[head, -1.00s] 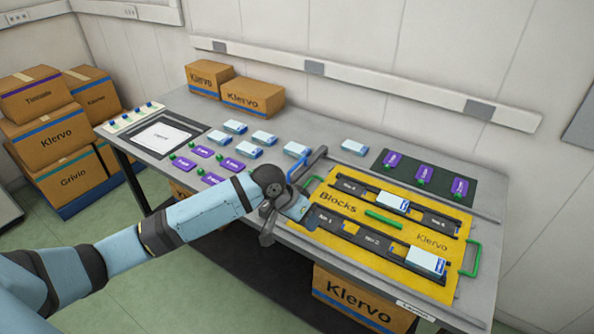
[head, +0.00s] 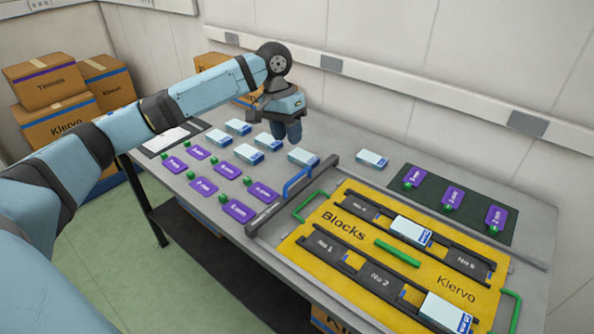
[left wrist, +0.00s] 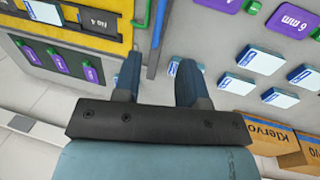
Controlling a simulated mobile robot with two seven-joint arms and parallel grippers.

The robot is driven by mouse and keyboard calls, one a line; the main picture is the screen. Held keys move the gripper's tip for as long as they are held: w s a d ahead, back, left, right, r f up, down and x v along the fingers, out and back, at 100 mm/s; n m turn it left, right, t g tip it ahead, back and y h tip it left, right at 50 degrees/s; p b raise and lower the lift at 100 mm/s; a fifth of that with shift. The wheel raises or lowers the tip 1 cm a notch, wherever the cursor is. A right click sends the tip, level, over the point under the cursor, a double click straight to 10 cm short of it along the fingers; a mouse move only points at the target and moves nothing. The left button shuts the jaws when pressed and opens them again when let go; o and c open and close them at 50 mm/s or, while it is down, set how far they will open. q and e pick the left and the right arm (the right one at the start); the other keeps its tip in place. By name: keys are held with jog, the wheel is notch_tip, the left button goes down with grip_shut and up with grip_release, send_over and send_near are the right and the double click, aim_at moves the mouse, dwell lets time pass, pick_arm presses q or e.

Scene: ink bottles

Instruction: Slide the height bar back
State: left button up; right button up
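The height bar (head: 322,170) is a dark bar lying across the grey table, just left of the yellow Blocks board (head: 350,262). Its blue handle (head: 299,180) stands on its left side. My left gripper (head: 290,133) is above the table behind the bar, apart from it, fingers pointing down. In the left wrist view its two fingers (left wrist: 158,80) are spread with nothing between them. The blue handle (left wrist: 162,35) shows beyond the fingertips there. My right gripper is not in view.
White-blue boxes (head: 303,157) and purple cards with green knobs (head: 203,185) lie left of the bar. Blocks sit in dark rails on the board, with green handles (head: 310,205) at its ends. A dark mat (head: 470,220) holds purple cards. Cartons stand at the wall.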

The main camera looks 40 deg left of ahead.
pick_arm(q)
jog(key=b, duration=0.1)
send_over(298, 183)
jog(key=s, duration=0.2)
jog(key=f, duration=1)
jog(key=shift+d+f, duration=0.2)
jog(key=shift+f, duration=0.15)
grip_shut()
